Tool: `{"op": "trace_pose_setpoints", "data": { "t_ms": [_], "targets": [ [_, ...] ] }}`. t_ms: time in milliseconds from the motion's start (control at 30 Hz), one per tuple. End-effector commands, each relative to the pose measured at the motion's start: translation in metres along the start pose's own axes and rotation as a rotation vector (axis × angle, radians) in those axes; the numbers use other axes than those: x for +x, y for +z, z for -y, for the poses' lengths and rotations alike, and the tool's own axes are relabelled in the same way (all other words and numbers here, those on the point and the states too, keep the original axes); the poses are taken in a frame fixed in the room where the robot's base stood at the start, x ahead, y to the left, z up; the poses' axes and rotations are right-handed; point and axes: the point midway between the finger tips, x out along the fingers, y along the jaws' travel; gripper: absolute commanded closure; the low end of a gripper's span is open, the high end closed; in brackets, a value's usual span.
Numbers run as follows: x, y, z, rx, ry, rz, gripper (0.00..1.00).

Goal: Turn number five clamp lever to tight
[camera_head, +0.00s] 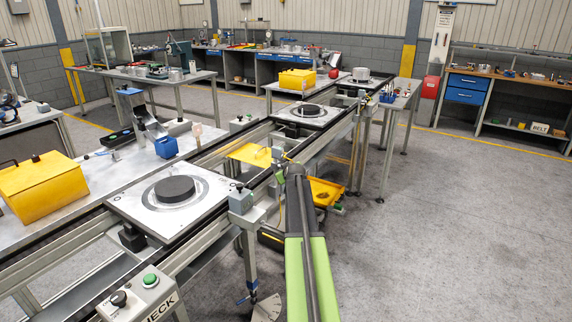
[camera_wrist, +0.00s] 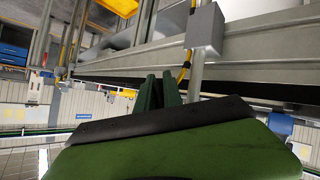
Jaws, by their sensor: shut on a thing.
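My gripper (camera_head: 291,172) is at the far end of my green arm, beside the conveyor rail, in the head view. In the wrist view, its dark green fingers (camera_wrist: 160,92) are close together in front of a grey rail and post (camera_wrist: 196,75). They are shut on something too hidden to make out. A lever with a blue end (camera_head: 243,299) and a pale sector plate (camera_head: 266,308) are on a conveyor leg at the lower middle of the head view, apart from my gripper. I cannot read any number five marking.
The conveyor carries pallets with dark discs, the nearest pallet (camera_head: 160,205) at left. A yellow tray (camera_head: 327,191) sits low just past my gripper. A control box with a green button (camera_head: 148,281) stands at lower left. The floor at right is clear.

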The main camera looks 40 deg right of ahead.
Motion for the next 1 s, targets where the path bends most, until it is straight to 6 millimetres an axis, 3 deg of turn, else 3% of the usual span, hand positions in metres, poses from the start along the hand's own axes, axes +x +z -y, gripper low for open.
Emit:
{"op": "trace_pose_setpoints", "data": {
  "t_ms": [467,1000],
  "targets": [
    [-0.006,0.007,0.012,0.152,-0.165,0.155,1.00],
    [-0.007,0.010,0.016,0.176,-0.193,0.181,1.00]
  ]
}}
